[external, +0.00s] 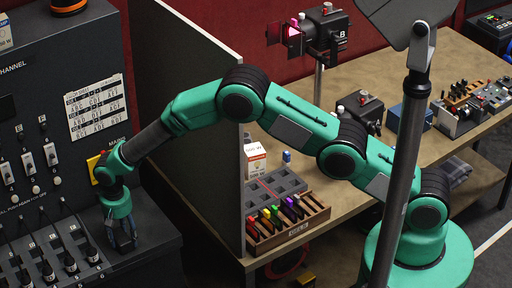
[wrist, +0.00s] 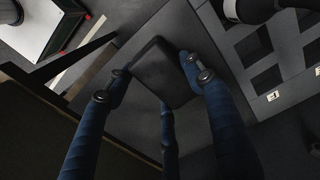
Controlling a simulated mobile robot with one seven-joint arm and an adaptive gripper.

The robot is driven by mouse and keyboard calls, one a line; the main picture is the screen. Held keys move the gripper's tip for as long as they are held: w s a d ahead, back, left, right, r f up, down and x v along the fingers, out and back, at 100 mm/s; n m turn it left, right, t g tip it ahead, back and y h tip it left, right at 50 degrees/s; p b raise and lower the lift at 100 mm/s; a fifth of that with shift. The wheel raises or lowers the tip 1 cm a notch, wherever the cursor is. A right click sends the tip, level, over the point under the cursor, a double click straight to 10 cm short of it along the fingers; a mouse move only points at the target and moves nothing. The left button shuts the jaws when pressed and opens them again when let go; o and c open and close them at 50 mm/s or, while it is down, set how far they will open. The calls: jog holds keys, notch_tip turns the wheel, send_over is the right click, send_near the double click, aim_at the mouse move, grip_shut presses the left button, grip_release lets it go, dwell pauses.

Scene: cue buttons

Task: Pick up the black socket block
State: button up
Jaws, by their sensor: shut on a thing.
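The black socket block (wrist: 163,72) is a dark, rounded box in the middle of the wrist view. My gripper (wrist: 155,80) has its blue fingers on either side of it and is shut on it. In the external view my gripper (external: 122,238) points down low at the left, over the dark console ledge beside the grey partition. The block cannot be made out there, as the fingers and dark surface blend. Whether it touches the surface below is not clear.
A dark panel with square openings (wrist: 255,45) lies at the upper right of the wrist view. Sliders and black plugs (external: 48,270) fill the console left of my gripper. The grey partition (external: 195,100) stands to the right, with a table (external: 380,165) beyond it.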

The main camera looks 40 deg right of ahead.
aim_at(122, 234)
jog(key=shift+r, duration=0.55)
notch_tip(122, 234, up, 2)
jog(key=shift+w+b, duration=0.1)
jog(key=shift+b, duration=0.25)
jog(key=s+d+r+b, duration=0.1)
jog(key=s+d, duration=0.9)
jog(key=s, duration=0.2)
jog(key=shift+d+r+b, duration=0.25)
jog(key=shift+r+b, duration=0.05)
jog(key=shift+b, duration=0.1)
jog(key=shift+s, duration=0.1)
